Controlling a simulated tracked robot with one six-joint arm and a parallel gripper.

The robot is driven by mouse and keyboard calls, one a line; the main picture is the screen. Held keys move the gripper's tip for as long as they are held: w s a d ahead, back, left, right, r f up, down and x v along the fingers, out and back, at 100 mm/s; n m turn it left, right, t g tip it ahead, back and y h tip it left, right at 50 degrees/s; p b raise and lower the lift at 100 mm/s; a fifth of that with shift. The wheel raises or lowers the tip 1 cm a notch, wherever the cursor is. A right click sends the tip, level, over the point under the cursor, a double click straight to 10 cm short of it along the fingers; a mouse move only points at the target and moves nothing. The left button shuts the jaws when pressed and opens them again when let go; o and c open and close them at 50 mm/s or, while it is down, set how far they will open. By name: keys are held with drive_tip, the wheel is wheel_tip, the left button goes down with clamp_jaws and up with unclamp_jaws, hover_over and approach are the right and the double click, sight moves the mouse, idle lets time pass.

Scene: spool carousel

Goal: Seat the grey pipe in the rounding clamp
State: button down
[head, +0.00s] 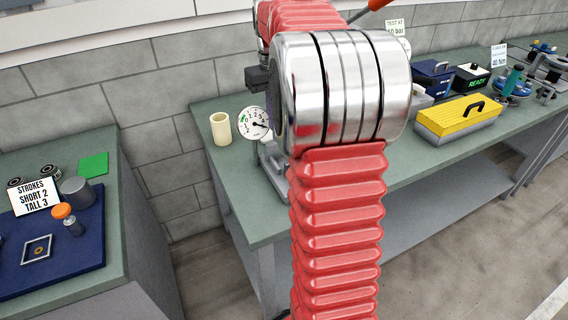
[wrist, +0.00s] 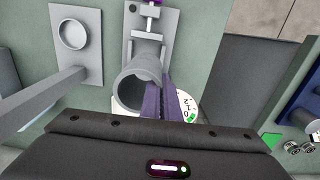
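In the wrist view a grey pipe (wrist: 142,70) shows its open mouth towards the camera. Its far end meets a grey fixture with a screw (wrist: 149,22) on a bench plate, which may be the rounding clamp; I cannot tell whether the pipe is seated in it. My gripper's purple fingers (wrist: 165,102) lie close along the pipe's right side; whether they grip it is unclear. In the head view my arm hides most of the gripper and the pipe. A grey stand (head: 272,165) shows below the gauge.
A pressure gauge (head: 254,123) is close behind the fingers, and a cream tube (head: 220,129) stands left of it. A yellow toolbox (head: 458,122) sits right on the green bench. A grey ring plate (wrist: 75,35) and a slanted grey bar (wrist: 55,98) lie left in the wrist view.

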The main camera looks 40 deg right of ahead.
drive_tip(key=shift+s+d+f, duration=0.1)
drive_tip(key=shift+s+d, duration=0.1)
drive_tip(key=shift+d, duration=0.1)
approach(272, 162)
drive_tip(key=shift+s+d+f, duration=0.2)
drive_tip(key=shift+s+d, duration=0.45)
drive_tip(key=shift+s, duration=0.05)
drive_tip(key=shift+f, duration=1.9)
drive_tip(key=shift+f, duration=0.1)
drive_tip(key=c, duration=2)
unclamp_jaws()
